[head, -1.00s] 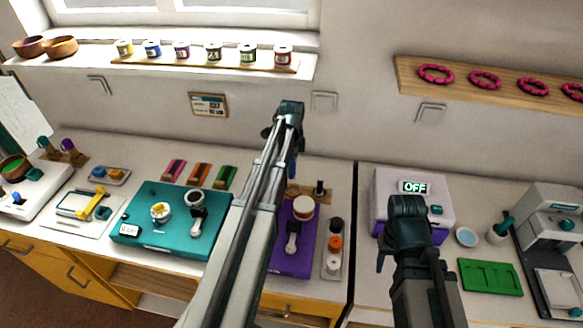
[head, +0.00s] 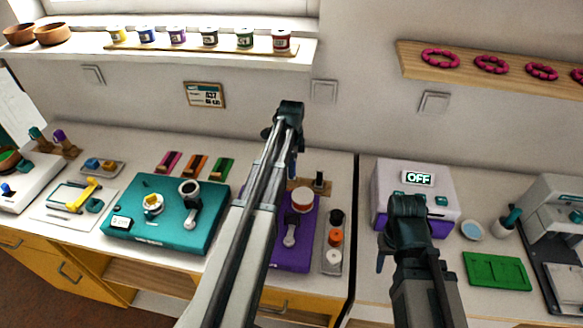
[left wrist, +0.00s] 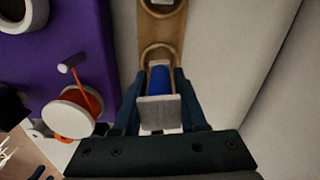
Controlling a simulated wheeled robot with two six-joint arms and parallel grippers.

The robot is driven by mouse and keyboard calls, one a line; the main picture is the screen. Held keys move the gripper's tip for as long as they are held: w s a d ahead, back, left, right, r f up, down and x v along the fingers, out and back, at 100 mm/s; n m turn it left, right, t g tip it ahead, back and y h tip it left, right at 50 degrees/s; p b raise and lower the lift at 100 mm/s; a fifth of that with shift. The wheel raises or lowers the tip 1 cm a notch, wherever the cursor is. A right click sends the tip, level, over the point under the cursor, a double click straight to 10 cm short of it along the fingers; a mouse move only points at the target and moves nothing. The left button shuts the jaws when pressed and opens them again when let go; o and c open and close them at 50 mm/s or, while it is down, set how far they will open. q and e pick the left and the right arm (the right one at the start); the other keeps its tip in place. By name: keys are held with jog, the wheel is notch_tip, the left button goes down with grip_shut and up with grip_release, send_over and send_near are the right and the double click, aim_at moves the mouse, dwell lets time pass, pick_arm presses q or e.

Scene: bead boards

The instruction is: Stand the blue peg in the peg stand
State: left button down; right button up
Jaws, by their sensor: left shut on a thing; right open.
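My left gripper (head: 291,150) is shut on the blue peg (left wrist: 160,80), over the back of the purple board. In the left wrist view the peg shows between the fingers (left wrist: 159,104), with a grey square end facing the camera. The wooden peg stand (left wrist: 173,32) with round openings lies beyond it; the peg overlaps the nearer opening. I cannot tell whether the peg is inside it or above it. In the head view my arm partly hides the stand (head: 326,187), which has a dark peg in it. My right gripper (head: 385,252) is open and empty, in front of the lilac box.
The purple board (head: 293,258) with a white-topped reel lies beside the stand. A tray of spools (head: 333,262) is to its right. A teal board (head: 170,225) lies left. The lilac box (head: 388,178) reading OFF and a green tray (head: 497,271) are right.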

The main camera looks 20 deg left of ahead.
pick_arm(q)
jog(key=shift+f, duration=0.45)
pick_arm(e)
jog(key=shift+f, duration=0.45)
pick_arm(q)
jog(key=shift+f+b, duration=0.15)
jog(key=shift+b, duration=0.15)
pick_arm(e)
jog(key=shift+f, duration=0.15)
pick_arm(q)
jog(key=shift+f+b, duration=0.6)
jog(key=shift+f, duration=0.05)
pick_arm(e)
jog(key=shift+f, duration=0.6)
pick_arm(q)
jog(key=shift+f, duration=0.25)
pick_arm(e)
jog(key=shift+f, duration=0.25)
pick_arm(q)
jog(key=shift+c, duration=1.9)
grip_release()
jog(key=shift+r, duration=0.1)
